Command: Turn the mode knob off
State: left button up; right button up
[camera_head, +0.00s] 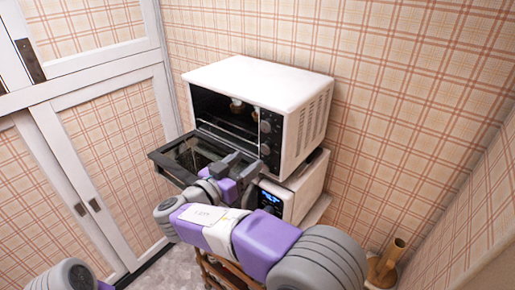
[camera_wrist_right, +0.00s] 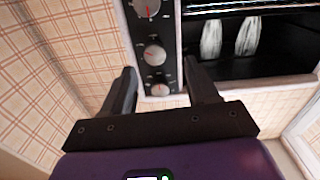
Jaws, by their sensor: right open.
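A white toaster oven (camera_head: 262,82) has a dark control panel (camera_head: 271,135) with several round knobs on its right front side. In the right wrist view the panel shows three knobs, the middle one (camera_wrist_right: 154,54), a larger one (camera_wrist_right: 148,6) and a smaller one (camera_wrist_right: 158,88). I cannot read the labels, so which is the mode knob is unclear. My right gripper (camera_head: 236,165) is open and empty in front of the panel's lower part. In the right wrist view its fingers (camera_wrist_right: 162,80) stand apart with the panel visible between them. My left gripper is out of view.
The oven's glass door (camera_head: 168,163) hangs open beside my right gripper. Pale items (camera_wrist_right: 228,37) are inside the oven. A second white appliance (camera_head: 290,198) with a blue display stands below. A wooden-coloured holder (camera_head: 389,262) stands at the lower right.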

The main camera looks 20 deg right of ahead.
aim_at(264, 151)
jog(key=shift+w+d+r+p, duration=0.1)
jog(key=shift+d+r+p, duration=0.1)
jog(key=shift+d, duration=0.45)
jog(key=shift+w+d+r+p, duration=0.1)
jog(key=shift+d+p, duration=0.1)
jog(key=shift+d, duration=0.4)
jog(key=x, duration=0.3)
jog(key=shift+w+f+p, duration=0.25)
jog(key=shift+w+p, duration=0.15)
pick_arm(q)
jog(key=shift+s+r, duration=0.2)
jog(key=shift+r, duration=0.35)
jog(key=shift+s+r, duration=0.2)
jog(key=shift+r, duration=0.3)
pick_arm(e)
jog(key=shift+s, duration=0.15)
jog(key=c, duration=1)
jog(key=shift+c, duration=0.2)
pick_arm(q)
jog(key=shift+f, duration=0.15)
